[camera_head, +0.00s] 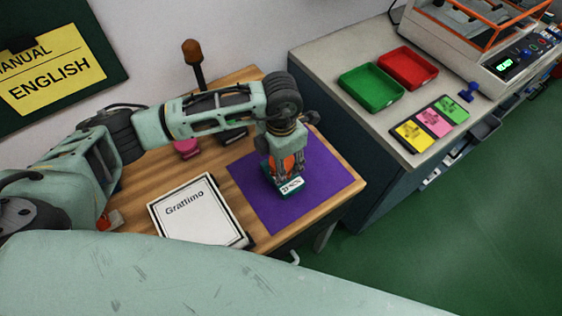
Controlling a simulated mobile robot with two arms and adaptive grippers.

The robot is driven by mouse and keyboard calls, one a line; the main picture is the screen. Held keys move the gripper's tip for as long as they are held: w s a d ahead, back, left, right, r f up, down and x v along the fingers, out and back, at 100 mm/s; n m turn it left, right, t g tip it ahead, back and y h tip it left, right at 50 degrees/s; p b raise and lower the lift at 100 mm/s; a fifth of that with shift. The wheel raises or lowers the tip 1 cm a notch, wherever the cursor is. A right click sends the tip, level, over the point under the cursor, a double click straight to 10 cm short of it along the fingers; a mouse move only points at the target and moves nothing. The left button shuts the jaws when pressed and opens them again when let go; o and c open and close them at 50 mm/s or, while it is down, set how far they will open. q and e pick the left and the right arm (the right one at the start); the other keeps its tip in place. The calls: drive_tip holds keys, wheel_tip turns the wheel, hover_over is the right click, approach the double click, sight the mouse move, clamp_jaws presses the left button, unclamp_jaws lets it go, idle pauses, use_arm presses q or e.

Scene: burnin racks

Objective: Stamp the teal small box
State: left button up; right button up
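The teal small box (292,187), with a white printed label on its front, sits on the purple mat (330,178) on the wooden table. My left gripper (287,174) points down directly over the box, its fingertips at or very near the box's top. Something orange (286,163) shows between the fingers; I cannot tell whether it is a held thing or part of the gripper. The fingers hide part of the box, and I cannot tell whether they grip it. My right gripper is not in view.
A white "Grattimo" box (196,213) lies left of the mat. A pink item (187,148) and a brown-knobbed handle (193,53) are behind my arm. The right counter holds green (371,87) and red (408,68) trays, coloured pads (434,123) and a blue stamp-like item (469,92).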

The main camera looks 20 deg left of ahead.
use_arm(q)
drive_tip(key=shift+s, duration=0.1)
idle(0.3)
drive_tip(key=shift+r+p, duration=0.5)
drive_tip(key=shift+r, duration=0.2)
drive_tip(key=shift+r+p, duration=1.5)
drive_tip(key=shift+r, duration=1.3)
